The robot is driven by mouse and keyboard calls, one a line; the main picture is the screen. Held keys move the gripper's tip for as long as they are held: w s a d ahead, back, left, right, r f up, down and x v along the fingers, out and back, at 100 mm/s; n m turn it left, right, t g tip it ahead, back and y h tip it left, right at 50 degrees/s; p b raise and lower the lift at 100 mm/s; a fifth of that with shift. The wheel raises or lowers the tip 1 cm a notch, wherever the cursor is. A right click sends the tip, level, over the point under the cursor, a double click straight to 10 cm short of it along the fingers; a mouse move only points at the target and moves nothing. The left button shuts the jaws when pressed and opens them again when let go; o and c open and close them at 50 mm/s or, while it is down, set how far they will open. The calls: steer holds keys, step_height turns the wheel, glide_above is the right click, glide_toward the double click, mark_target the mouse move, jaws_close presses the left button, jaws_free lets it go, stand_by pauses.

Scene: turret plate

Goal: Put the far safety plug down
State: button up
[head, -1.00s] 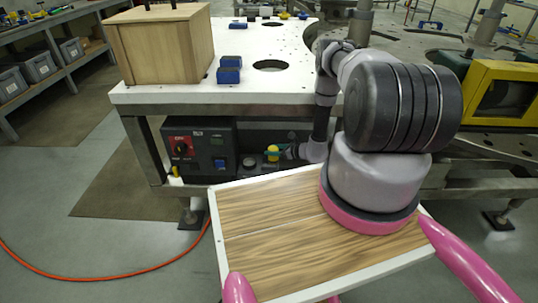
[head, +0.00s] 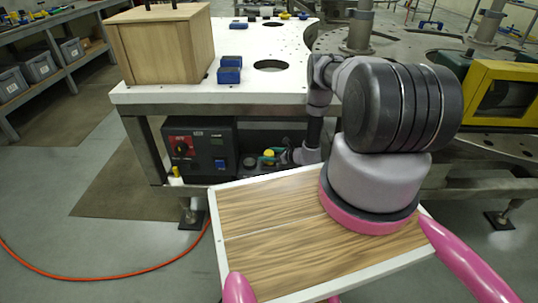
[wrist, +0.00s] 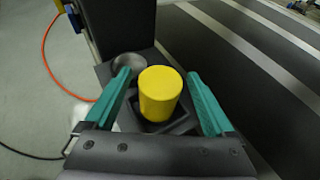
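A yellow cylindrical safety plug (wrist: 159,93) stands upright in a square dark holder (wrist: 178,124) in the wrist view. The plug also shows small in the head view (head: 269,153), on the shelf under the white table. My gripper (wrist: 158,75) has its two teal fingers spread on either side of the plug, with a visible gap at each side. It is open and holds nothing. In the head view my gripper (head: 270,158) is small and partly merges with the plug. Only one yellow plug can be made out there.
A round metal cup (wrist: 128,66) sits beside the holder. A dark control box (head: 200,150) with a red panel stands left of the plug. The white tabletop (head: 200,96) lies above, bearing a wooden box (head: 160,45) and blue blocks (head: 229,70).

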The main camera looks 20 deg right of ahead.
steer(key=shift+r, duration=0.15)
steer(key=v, duration=1.2)
steer(key=shift+r, duration=0.1)
